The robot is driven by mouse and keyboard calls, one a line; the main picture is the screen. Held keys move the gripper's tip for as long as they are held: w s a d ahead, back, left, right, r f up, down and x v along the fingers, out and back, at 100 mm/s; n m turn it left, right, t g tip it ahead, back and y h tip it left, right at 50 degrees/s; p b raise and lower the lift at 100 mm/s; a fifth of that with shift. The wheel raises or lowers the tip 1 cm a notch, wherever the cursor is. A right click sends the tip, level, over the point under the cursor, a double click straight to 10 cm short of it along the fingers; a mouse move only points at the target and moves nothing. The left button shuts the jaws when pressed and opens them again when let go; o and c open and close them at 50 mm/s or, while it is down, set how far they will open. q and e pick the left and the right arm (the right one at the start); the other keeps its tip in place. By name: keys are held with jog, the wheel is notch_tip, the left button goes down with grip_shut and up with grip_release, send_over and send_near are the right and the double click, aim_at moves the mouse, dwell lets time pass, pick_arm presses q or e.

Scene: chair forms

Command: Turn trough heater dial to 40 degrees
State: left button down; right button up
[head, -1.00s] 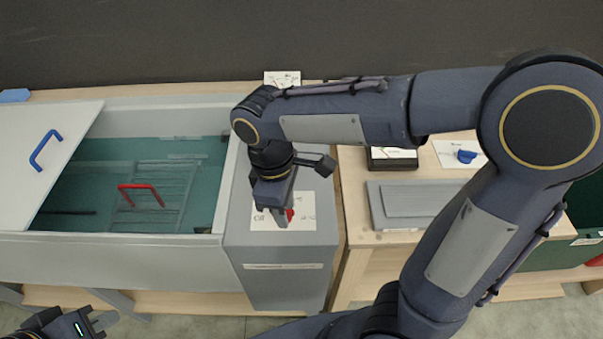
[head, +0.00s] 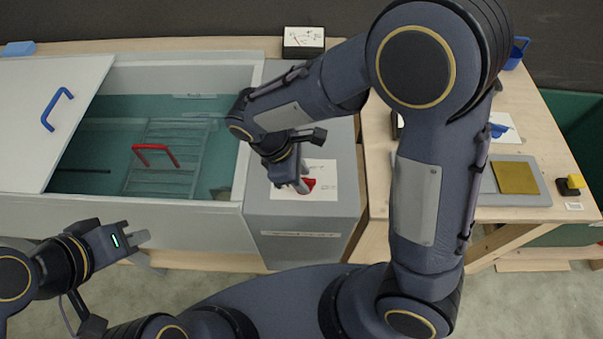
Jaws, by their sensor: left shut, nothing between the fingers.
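The trough heater dial is a red knob (head: 309,185) on a white scale card (head: 318,168). The card lies on top of the grey box (head: 300,217) at the right end of the trough (head: 110,212). My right gripper (head: 301,186) points down at the knob, its fingers against or just beside it and partly covering it. I cannot tell whether it grips the knob, and the scale marks are too small to read. My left gripper (head: 142,237) is shut and empty in front of the trough, away from the dial.
The trough holds green-blue liquid and a rack with a red handle (head: 155,147). A lid (head: 45,120) with a blue handle covers its left part. A black meter box (head: 303,42) stands behind. A grey tray with a yellow plate (head: 515,177) and a blue cup (head: 517,52) are right.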

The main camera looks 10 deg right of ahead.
jog(key=shift+f, duration=0.1)
grip_shut()
